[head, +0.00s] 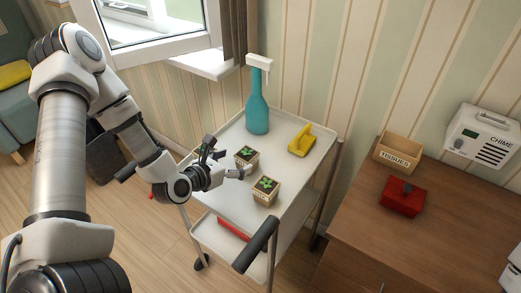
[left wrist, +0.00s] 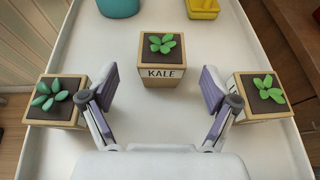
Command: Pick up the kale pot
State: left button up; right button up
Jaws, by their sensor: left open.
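The kale pot (left wrist: 161,73), a small tan square pot with a green plant and a KALE label, stands upright on the white trolley top (left wrist: 240,50). It also shows in the head view (head: 246,160). My left gripper (left wrist: 160,92) is open and empty, its two fingers spread, with the kale pot ahead of and between them, not touching. It also shows in the head view (head: 226,163). A similar pot (left wrist: 55,101) sits left of the fingers and another (left wrist: 262,97) right of them, each partly covered by a finger. The right gripper is not in view.
A teal bottle (head: 257,112) and a yellow object (head: 301,141) stand farther back on the trolley. A black trolley handle (head: 256,245) rises at the front. A wooden cabinet (head: 430,225) at the right holds a tissue box (head: 397,153) and a red box (head: 402,198).

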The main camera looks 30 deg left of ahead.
aim_at(252, 152)
pick_arm(q)
jog(key=shift+x, duration=1.2)
jog(key=shift+w+d+r, duration=0.15)
jog(key=shift+w, duration=0.4)
jog(key=x, duration=0.5)
jog(key=shift+d+p, duration=0.1)
jog(key=shift+p, duration=0.3)
jog(key=shift+s+r, duration=0.1)
jog(key=shift+s, duration=0.1)
jog(key=shift+c, duration=0.3)
jog(key=c, duration=1.1)
